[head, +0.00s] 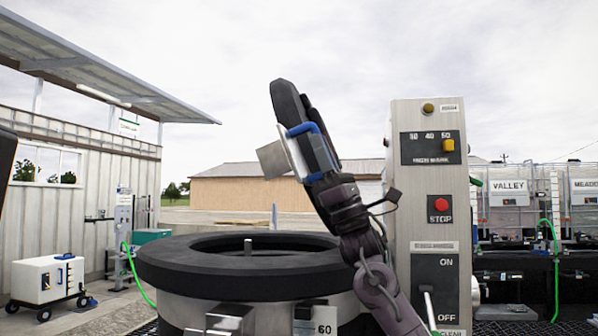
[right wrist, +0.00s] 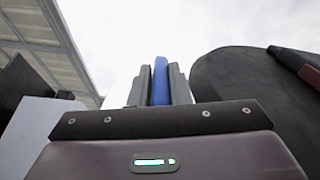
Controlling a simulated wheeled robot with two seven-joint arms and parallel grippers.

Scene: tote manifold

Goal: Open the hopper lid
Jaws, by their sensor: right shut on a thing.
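The hopper (head: 180,262) stands low in the middle of the head view, with a thick black rim around an uncovered round opening. A dark lid (head: 288,104) is raised above it, steeply tilted and seen nearly edge-on. A blue handle (head: 303,129) shows on it. My right gripper (head: 321,160) is shut on this handle. In the right wrist view the blue handle (right wrist: 160,78) sits between the two grey fingers, and the dark round lid (right wrist: 240,85) fills the right side. The fingertips are partly hidden in the head view. My left gripper is out of view.
A control panel (head: 400,130) with a red stop button and an ON/OFF lever stands close to the right of my arm. A white wheeled box (head: 40,280) sits at the left. A metal plate (head: 272,160) juts out near the lid. The air above the hopper's left side is clear.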

